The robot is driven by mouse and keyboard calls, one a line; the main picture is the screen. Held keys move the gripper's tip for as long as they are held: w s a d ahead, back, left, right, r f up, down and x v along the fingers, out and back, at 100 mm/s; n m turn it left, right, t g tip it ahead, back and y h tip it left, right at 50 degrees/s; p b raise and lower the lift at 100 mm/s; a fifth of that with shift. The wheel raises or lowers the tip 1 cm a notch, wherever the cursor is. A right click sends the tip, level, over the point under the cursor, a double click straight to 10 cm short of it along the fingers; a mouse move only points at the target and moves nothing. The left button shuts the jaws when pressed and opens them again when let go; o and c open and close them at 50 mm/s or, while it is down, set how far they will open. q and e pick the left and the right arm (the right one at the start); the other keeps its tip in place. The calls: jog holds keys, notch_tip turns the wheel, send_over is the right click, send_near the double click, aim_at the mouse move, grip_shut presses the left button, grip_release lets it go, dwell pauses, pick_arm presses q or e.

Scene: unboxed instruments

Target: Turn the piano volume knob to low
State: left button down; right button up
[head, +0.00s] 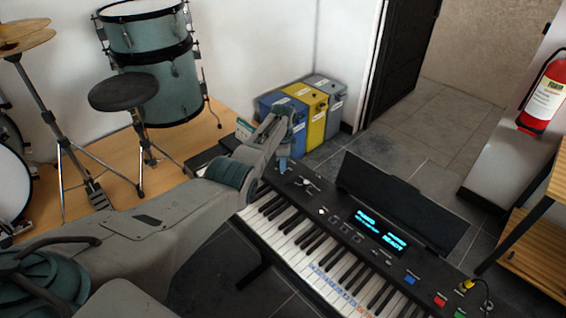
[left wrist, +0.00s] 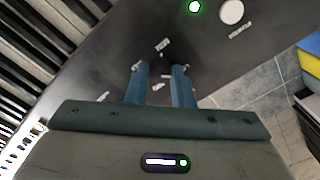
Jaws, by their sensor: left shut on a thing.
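The piano (head: 370,255) is a black keyboard with white and black keys, a lit display (head: 380,232) and coloured buttons. My left gripper (head: 284,165) reaches down onto the far left end of its panel. In the left wrist view my left gripper (left wrist: 161,82) has its two blue fingers close together against the black panel (left wrist: 225,60), shut on a small dark thing, which fits the volume knob. The knob's outline and pointer cannot be made out between the fingers. Small white labels lie around the fingertips. My right gripper is not in view.
A green light (left wrist: 194,6) and a white round button (left wrist: 231,12) are on the panel beyond the fingers. Blue, yellow and grey bins (head: 305,110) stand behind the piano. Drums (head: 155,65) and a stool (head: 124,92) stand at the left.

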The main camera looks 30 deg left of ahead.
pick_arm(q)
jog(key=c, duration=1.3)
grip_release()
jog(key=shift+o, duration=0.2)
jog(key=shift+r, duration=0.1)
notch_tip(320, 180, up, 11)
jog(key=b, duration=0.1)
jog(key=shift+f, duration=0.2)
